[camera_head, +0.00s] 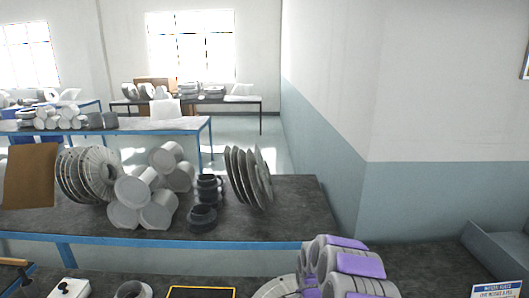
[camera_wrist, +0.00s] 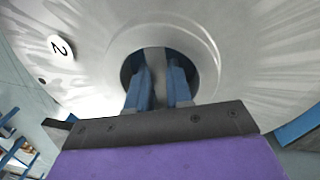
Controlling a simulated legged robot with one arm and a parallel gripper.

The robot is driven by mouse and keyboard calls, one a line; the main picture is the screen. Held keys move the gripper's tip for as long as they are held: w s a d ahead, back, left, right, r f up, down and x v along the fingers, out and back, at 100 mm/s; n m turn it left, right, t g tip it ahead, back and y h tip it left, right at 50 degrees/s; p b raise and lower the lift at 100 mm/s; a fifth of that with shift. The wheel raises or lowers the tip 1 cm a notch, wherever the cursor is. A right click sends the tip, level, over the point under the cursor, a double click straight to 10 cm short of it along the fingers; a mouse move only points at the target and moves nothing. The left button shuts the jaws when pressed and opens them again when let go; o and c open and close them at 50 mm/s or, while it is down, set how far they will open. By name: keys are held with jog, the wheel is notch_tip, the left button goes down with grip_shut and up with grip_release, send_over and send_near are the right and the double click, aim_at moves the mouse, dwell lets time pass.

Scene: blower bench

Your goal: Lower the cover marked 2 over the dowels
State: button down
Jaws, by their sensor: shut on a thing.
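The cover marked 2 (camera_wrist: 95,75) is a large light grey metal disc that fills most of the wrist view. A round white label with a 2 is at its upper left, with a small dark hole near its left edge. My gripper (camera_wrist: 158,85) has its blue fingers at the cover's central opening, shut on a grey bar that crosses it. In the head view a pale rounded edge (camera_head: 274,289) shows beside my purple and grey arm at the bottom; I cannot tell whether it is the cover. I see no dowels in either view.
On the near dark bench are a white box with a black knob (camera_head: 69,289), a grey ring (camera_head: 133,290), a yellow-edged dark panel (camera_head: 202,292) and a sign (camera_head: 496,290). The bench behind (camera_head: 290,205) holds discs, cylinders and black rings. A wall (camera_head: 430,200) stands at right.

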jog(key=shift+w+r+g+h+p, duration=0.15)
jog(key=shift+g+h+p, duration=0.15)
jog(key=shift+g+p, duration=0.5)
dwell(0.8)
jog(key=shift+r+p, duration=0.35)
jog(key=shift+r, duration=0.1)
dwell(0.4)
jog(key=shift+g+h+p, duration=0.3)
jog(key=shift+g+p, duration=0.4)
dwell(1.1)
jog(key=shift+w+a+r+p, duration=0.1)
jog(key=shift+r+p, duration=0.75)
jog(key=shift+r, duration=1.7)
dwell(1.2)
